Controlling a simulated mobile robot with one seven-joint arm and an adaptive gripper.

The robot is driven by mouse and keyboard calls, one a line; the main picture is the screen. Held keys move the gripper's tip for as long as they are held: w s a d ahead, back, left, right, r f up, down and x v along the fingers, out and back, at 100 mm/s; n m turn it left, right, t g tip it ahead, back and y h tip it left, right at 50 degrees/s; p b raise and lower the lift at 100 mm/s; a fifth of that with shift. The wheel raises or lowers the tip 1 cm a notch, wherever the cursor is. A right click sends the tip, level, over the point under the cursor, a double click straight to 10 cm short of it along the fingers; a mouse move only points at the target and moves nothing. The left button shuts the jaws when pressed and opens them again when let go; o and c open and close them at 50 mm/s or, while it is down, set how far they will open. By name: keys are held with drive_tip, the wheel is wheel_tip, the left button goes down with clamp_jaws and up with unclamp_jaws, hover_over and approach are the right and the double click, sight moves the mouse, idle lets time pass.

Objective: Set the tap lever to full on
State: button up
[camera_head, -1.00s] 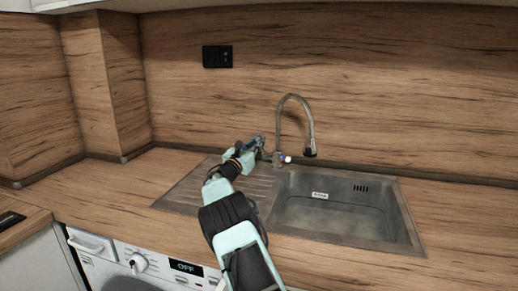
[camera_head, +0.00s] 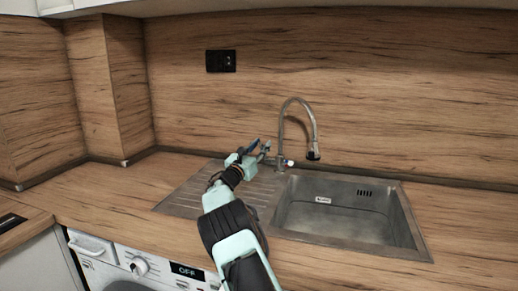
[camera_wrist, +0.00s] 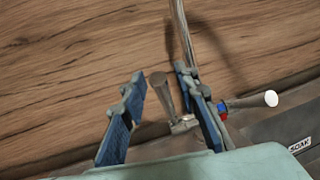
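The tap (camera_head: 281,142) stands behind the sink, with a tall curved spout hanging to the right. In the wrist view, a grey metal lever (camera_wrist: 160,91) with a round end juts from the tap body (camera_wrist: 184,124). A second handle (camera_wrist: 255,101) has a pale end and a red and blue collar, right of my right finger; it also shows in the head view (camera_head: 288,163). My gripper (camera_head: 261,147) is open, just left of the tap. In the wrist view, my gripper (camera_wrist: 158,72) has the grey lever between its fingers in the picture; contact cannot be told.
The sink basin (camera_head: 410,225) lies right of my arm, with its ribbed drainer (camera_head: 188,202) on the left. The wooden splashback (camera_head: 400,100) rises close behind the tap and carries a black socket (camera_head: 221,61). A washing machine (camera_head: 150,265) stands below the counter.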

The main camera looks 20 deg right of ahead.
drive_tip(key=v, duration=1.2)
drive_tip(key=r+p, duration=0.1)
drive_tip(key=p, duration=0.2)
drive_tip(key=r+g+y+p, duration=0.1)
drive_tip(key=p, duration=0.2)
drive_tip(key=d+r+y+p, duration=0.1)
drive_tip(key=p, duration=0.3)
drive_tip(key=shift+w+g, duration=0.3)
drive_tip(key=shift+w, duration=0.05)
drive_tip(key=x, duration=0.5)
drive_tip(key=p+x, duration=0.1)
drive_tip(key=x, duration=0.4)
drive_tip(key=shift+w+d+f, duration=0.2)
drive_tip(key=shift+w+d, duration=0.05)
drive_tip(key=shift+w, duration=0.05)
drive_tip(key=shift+c, duration=0.2)
